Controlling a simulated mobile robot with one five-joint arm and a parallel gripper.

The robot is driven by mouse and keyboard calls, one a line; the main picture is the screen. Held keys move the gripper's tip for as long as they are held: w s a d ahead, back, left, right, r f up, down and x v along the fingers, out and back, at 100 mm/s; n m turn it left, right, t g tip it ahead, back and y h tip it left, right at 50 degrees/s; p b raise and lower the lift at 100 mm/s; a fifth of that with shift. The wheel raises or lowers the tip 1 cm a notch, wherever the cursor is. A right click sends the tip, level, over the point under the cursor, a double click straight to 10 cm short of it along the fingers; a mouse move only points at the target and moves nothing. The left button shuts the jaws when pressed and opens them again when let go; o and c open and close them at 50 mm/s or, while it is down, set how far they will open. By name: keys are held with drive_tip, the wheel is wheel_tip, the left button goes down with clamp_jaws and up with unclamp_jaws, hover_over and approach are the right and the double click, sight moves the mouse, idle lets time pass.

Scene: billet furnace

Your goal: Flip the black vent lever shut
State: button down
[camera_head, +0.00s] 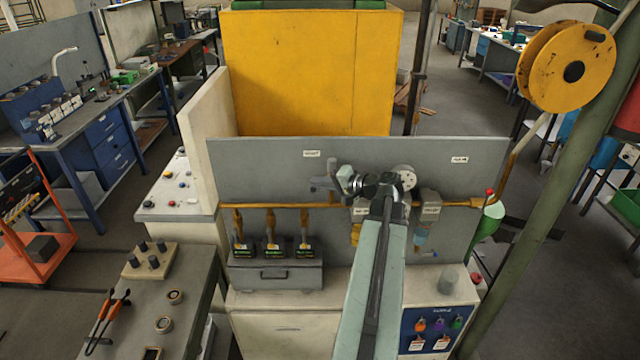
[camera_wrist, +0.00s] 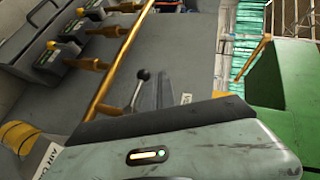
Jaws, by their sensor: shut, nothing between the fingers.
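The black vent lever shows in the wrist view as a grey rod with a black ball knob (camera_wrist: 143,76), set against the grey panel near the yellow pipe. My gripper (camera_wrist: 166,78) shows as narrow grey fingers, shut and empty, just right of the lever in that view. I cannot tell whether they touch it. In the head view my gripper (camera_head: 318,186) is in front of the grey panel, pointing left, above the yellow pipe. The lever cannot be picked out clearly there beside my gripper and wrist.
A yellow pipe (camera_head: 285,206) crosses the grey panel (camera_head: 260,165). A round gauge (camera_head: 403,172) and a grey regulator (camera_head: 429,203) are right of my wrist. A green post (camera_head: 530,190) rises at right.

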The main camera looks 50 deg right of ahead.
drive_tip(key=shift+s, duration=0.1)
drive_tip(key=p+v, duration=0.2)
drive_tip(key=v, duration=0.5)
drive_tip(key=shift+s+r+p, duration=0.2)
drive_tip(key=shift+s+p, duration=0.05)
drive_tip(key=shift+p, duration=0.05)
